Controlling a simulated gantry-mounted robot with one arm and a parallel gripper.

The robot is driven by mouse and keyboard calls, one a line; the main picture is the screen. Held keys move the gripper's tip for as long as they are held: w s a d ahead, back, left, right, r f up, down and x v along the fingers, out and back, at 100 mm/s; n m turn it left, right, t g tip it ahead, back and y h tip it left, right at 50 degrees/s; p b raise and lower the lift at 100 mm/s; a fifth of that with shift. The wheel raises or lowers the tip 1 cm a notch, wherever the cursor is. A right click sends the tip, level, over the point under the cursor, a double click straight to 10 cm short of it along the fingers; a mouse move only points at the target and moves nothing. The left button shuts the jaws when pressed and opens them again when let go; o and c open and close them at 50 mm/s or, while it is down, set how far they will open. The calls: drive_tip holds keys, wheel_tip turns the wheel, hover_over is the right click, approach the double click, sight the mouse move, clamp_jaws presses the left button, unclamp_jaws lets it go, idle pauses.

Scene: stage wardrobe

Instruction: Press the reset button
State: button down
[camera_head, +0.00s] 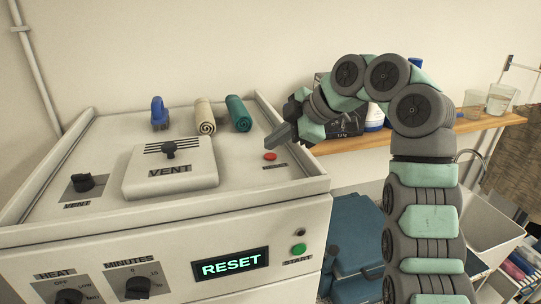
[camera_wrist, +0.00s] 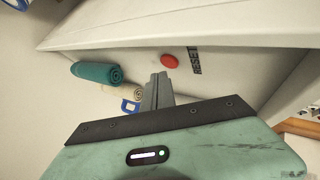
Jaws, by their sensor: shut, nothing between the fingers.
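The red reset button (camera_head: 270,156) sits on the right side of the white machine's top (camera_head: 250,182). In the wrist view the button (camera_wrist: 170,61) is uncovered, beside the printed word RESET (camera_wrist: 195,60). My gripper (camera_head: 272,144) is shut and empty. Its fingertips point down toward the button and look close above it; in the wrist view the fingers (camera_wrist: 160,78) end just short of the button. I cannot tell the exact gap, but no contact shows.
The front panel has a RESET display (camera_head: 231,265) and a green start button (camera_head: 298,249). A wooden shelf (camera_head: 470,124) stands right.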

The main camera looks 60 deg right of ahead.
sight(274, 157)
idle(0.4)
drive_tip(key=shift+f, duration=0.45)
drive_tip(key=shift+f+b, duration=0.35)
drive_tip(key=shift+b, duration=0.25)
idle(0.4)
idle(0.3)
drive_tip(key=shift+r, duration=0.8)
drive_tip(key=shift+r+p, duration=1.2)
drive_tip(key=shift+r, duration=1.3)
